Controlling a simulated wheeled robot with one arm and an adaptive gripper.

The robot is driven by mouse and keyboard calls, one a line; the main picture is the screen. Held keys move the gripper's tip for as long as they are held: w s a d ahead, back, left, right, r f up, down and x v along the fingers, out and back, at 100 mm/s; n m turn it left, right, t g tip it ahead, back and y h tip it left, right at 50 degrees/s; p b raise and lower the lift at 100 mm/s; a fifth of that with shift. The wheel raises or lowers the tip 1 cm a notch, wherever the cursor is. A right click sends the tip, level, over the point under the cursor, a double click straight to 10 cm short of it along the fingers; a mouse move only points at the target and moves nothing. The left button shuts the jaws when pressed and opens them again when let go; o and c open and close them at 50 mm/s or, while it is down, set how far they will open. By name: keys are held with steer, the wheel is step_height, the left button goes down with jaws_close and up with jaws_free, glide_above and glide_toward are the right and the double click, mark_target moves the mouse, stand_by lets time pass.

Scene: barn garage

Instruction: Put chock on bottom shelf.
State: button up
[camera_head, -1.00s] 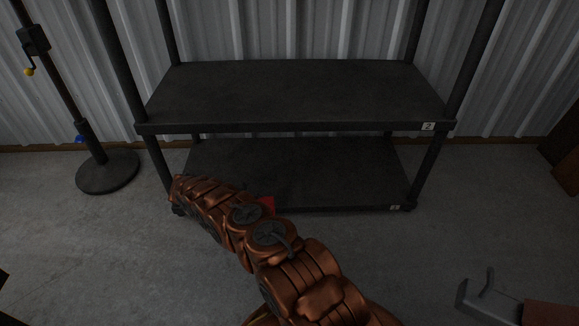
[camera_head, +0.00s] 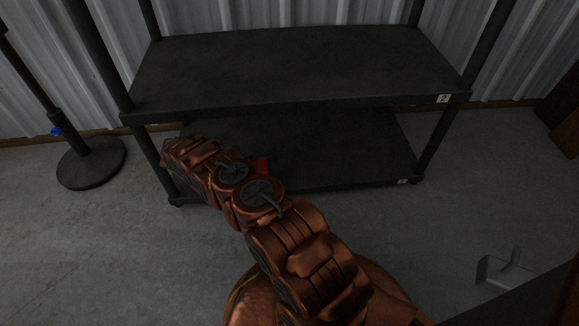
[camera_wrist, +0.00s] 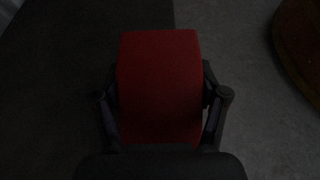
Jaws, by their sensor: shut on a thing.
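The chock is a red block (camera_wrist: 160,85) between the two fingers of my gripper (camera_wrist: 162,100) in the wrist view. My gripper is shut on it. In the head view only a small red part of the chock (camera_head: 262,165) shows past my arm, in front of the bottom shelf (camera_head: 335,150); the gripper itself is hidden there. The bottom shelf is a dark, bare board near the floor. In the wrist view a dark surface, probably the shelf, lies at the left, with grey floor at the right. I cannot tell whether the chock touches the shelf.
The upper shelf (camera_head: 290,70), marked 2, is empty and sits above the bottom one. Dark posts stand at the shelf corners. A stand with a round base (camera_head: 90,162) is at the left. A grey metal bracket (camera_head: 508,268) lies at the lower right.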

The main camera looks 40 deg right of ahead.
mark_target(266, 164)
steer(key=s+d+b, duration=0.1)
steer(key=d, duration=0.2)
steer(key=s+d+b, duration=0.2)
steer(key=d, duration=0.2)
steer(key=s+d+f+b, duration=0.1)
steer(key=s+d, duration=0.1)
steer(key=d, duration=0.2)
steer(key=shift+s+d+f, duration=0.1)
steer(key=shift+d, duration=0.05)
step_height(266, 164, down, 4)
steer(key=b, duration=0.3)
steer(key=shift+r, duration=0.2)
steer(key=o, duration=1.8)
steer(key=shift+c, duration=0.2)
steer(key=shift+r, duration=0.15)
steer(key=p+v, duration=0.5)
steer(key=v, duration=0.4)
steer(key=shift+w+a+r, duration=0.2)
steer(key=shift+w+a, duration=0.05)
steer(key=shift+p+v, duration=0.35)
steer(key=shift+v, duration=0.75)
steer(key=shift+a+f, duration=0.1)
